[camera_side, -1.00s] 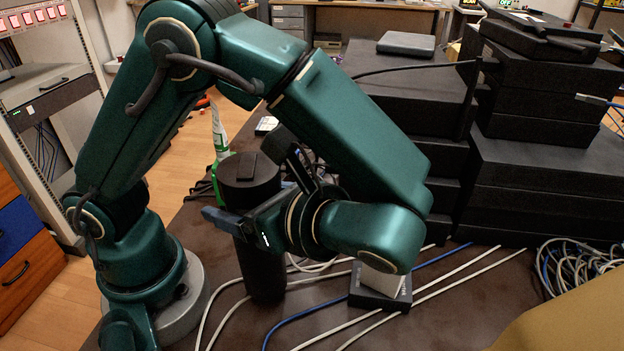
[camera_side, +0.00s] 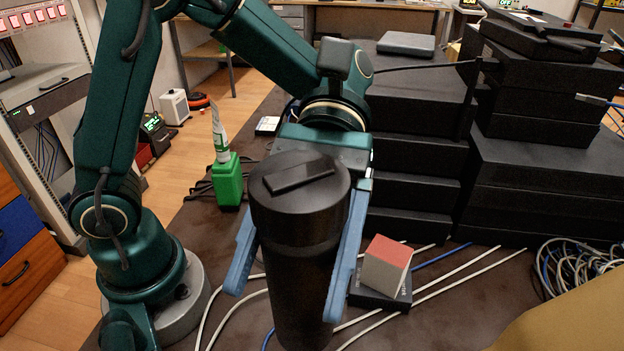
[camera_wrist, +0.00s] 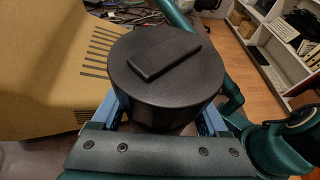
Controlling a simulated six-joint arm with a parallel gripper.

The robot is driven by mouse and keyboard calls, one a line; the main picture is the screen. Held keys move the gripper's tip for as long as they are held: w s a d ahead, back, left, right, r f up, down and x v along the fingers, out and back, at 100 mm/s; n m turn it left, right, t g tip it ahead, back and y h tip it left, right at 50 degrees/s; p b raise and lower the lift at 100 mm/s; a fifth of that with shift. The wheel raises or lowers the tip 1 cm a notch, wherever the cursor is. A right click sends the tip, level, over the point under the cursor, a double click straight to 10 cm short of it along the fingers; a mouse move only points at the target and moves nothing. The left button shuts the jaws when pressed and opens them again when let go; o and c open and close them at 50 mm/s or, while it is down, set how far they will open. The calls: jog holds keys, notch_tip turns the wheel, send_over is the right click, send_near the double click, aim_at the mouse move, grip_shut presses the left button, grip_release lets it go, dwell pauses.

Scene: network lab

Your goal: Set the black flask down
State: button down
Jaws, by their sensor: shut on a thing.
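The black flask (camera_side: 299,250) is a tall upright cylinder with a raised bar on its lid, in the front middle of the side view. My gripper (camera_side: 293,285) is shut on it, with one blue finger on each side of its body. In the wrist view the flask's lid (camera_wrist: 167,70) fills the middle, with the blue fingers at its lower left and right. The flask's bottom is cut off or hidden at the lower edge of the side view, so I cannot tell whether it touches the brown table (camera_side: 440,315).
A white block with a red top (camera_side: 386,264) rests on a small black box (camera_side: 372,297) right of the flask. Several cables (camera_side: 465,268) cross the table. A green bottle (camera_side: 228,182) stands behind to the left. Stacks of black devices (camera_side: 415,160) fill the back right. A tan surface (camera_side: 570,315) lies at front right.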

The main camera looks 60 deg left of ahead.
aim_at(309, 328)
jog(key=shift+w+n+t+h, duration=0.3)
jog(key=shift+w+n, duration=0.1)
jog(key=shift+w, duration=0.4)
jog(key=shift+w+f, duration=0.2)
jog(key=shift+f, duration=0.1)
jog(key=shift+a+f, duration=0.1)
jog(key=shift+f, duration=3.8)
grip_release()
jog(key=v, duration=0.7)
jog(key=shift+w+a, duration=0.15)
jog(key=shift+a, duration=0.05)
